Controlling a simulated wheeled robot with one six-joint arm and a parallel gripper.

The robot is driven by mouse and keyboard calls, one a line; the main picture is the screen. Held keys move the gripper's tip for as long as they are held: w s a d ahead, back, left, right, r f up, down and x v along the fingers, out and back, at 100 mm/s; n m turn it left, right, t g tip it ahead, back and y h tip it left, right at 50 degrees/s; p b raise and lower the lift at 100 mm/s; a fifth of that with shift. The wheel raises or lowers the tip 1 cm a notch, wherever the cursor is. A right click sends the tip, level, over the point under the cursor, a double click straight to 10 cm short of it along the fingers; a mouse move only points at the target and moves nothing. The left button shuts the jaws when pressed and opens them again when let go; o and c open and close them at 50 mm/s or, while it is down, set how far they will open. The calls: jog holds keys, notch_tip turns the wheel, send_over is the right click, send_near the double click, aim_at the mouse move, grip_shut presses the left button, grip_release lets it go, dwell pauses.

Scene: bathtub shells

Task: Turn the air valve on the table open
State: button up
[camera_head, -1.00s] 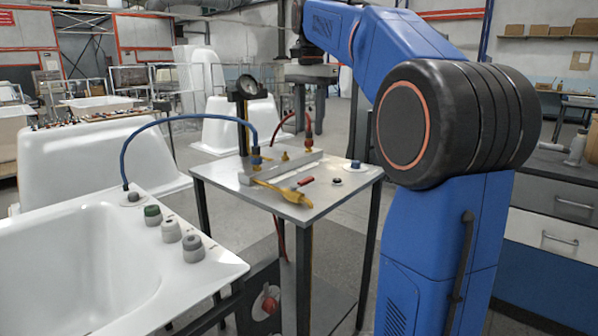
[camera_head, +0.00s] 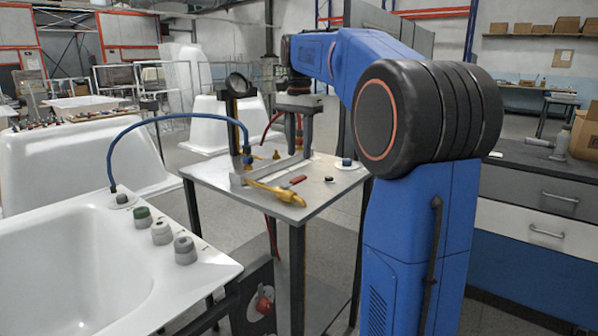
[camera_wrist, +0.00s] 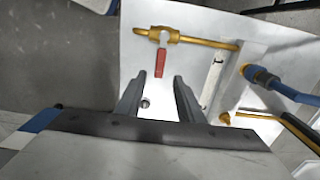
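The air valve is a brass body (camera_wrist: 158,36) with a red lever handle (camera_wrist: 161,62), on a brass pipe across the top of the wrist view. In the head view its red handle (camera_head: 298,180) shows on the table top, near the brass pipe piece (camera_head: 275,193). My gripper (camera_wrist: 159,76) is open and empty. In the wrist view the red handle's end lies just ahead of the gap between the fingers. In the head view my gripper (camera_head: 298,138) points down above the back part of the table; its height over the handle is hard to tell.
The blue hose fitting (camera_wrist: 262,78) stands right of my fingers. A drawer cabinet (camera_head: 535,200) is at right.

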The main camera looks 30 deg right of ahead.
aim_at(299, 177)
notch_tip(299, 177, down, 8)
jog(key=shift+r, duration=0.2)
grip_shut()
